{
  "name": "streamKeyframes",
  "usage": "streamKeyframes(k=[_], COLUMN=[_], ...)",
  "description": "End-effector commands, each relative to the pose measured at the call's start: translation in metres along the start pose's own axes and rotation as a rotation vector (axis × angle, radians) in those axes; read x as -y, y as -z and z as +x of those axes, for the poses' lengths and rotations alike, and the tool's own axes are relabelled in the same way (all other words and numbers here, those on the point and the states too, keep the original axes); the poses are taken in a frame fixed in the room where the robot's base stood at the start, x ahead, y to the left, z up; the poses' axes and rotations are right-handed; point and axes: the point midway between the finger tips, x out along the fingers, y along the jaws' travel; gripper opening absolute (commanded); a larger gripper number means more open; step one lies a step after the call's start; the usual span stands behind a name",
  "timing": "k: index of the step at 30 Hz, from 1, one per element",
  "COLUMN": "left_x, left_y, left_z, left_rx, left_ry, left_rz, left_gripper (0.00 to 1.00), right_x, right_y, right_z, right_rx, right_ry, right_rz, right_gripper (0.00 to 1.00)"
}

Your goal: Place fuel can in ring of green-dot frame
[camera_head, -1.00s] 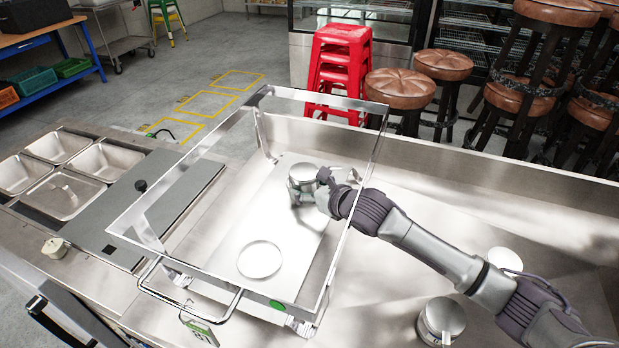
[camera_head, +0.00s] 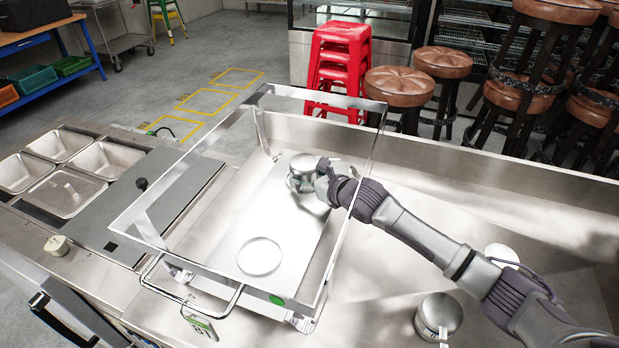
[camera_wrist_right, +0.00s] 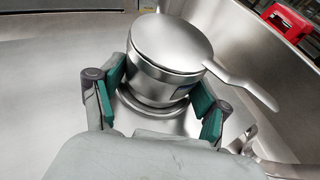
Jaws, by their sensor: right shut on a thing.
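A near ring (camera_head: 260,257) on the plate is empty. My right gripper (camera_head: 318,182) is inside the frame, shut on a silver fuel can (camera_head: 304,168) towards the plate's far end. In the right wrist view, the upright can (camera_wrist_right: 170,60) is between green finger pads, with a ring (camera_wrist_right: 135,105) around or just below its base. I cannot tell whether its base touches the plate. My left gripper is out of view.
A grey lid (camera_head: 150,205) and steel pans (camera_head: 65,190) lie left.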

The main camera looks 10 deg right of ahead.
Motion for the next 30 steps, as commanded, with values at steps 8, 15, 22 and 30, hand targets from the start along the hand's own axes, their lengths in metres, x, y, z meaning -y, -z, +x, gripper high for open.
streamKeyframes(k=[8,15,22,30], left_x=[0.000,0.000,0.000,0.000], left_y=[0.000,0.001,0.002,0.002], left_z=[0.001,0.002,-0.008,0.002], left_rx=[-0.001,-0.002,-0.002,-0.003], left_ry=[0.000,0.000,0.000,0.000], left_rz=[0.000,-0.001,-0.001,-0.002], left_gripper=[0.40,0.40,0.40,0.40], right_x=[-0.001,-0.001,-0.002,0.000], right_y=[0.020,0.021,0.004,0.004], right_z=[0.002,0.002,-0.004,-0.049], right_rx=[-0.039,-0.039,-0.037,-0.029], right_ry=[0.003,0.004,0.001,0.003], right_rz=[-0.005,-0.006,-0.002,-0.008], right_gripper=[1.00,1.00,1.00,1.00])
